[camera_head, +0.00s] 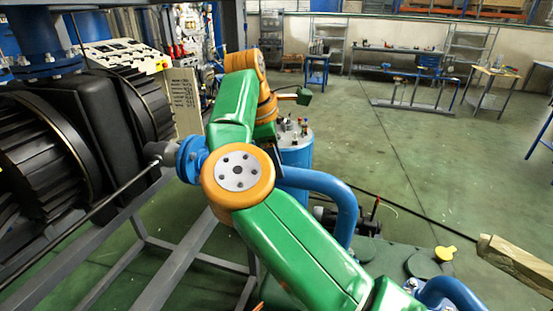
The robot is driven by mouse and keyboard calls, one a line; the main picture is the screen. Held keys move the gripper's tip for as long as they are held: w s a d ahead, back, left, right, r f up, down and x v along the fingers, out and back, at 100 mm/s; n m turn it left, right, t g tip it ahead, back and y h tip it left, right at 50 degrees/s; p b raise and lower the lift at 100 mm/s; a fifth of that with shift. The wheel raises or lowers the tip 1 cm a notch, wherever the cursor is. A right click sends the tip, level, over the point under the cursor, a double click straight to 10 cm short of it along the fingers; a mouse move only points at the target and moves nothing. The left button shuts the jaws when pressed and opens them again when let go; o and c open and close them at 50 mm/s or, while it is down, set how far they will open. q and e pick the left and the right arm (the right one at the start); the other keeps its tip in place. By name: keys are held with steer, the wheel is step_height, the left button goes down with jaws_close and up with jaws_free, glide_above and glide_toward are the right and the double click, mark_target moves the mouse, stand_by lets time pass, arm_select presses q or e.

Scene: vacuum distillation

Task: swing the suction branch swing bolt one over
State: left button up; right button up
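A blue flange (191,160) with bolts around its rim meets a grey nozzle on the left. A thick blue pipe (338,192) comes out from behind my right arm, runs right and bends down; it looks like the same line, but the joint between is covered. I cannot make out a swing bolt. My green and orange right arm comes in from the lower right, folds at its elbow in front of the pipe and turns up and back. My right gripper (272,156) shows only as a small dark part behind the elbow; its fingers are hidden. My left gripper is not in view.
Black ribbed machinery (45,150) on a grey frame (180,262) fills the left. A blue tank (297,150) with fittings on top stands behind the pipe. A wooden beam (515,262) juts in at right. The green floor is open toward the back benches.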

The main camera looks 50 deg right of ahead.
steer(key=v, duration=0.7)
stand_by(0.3)
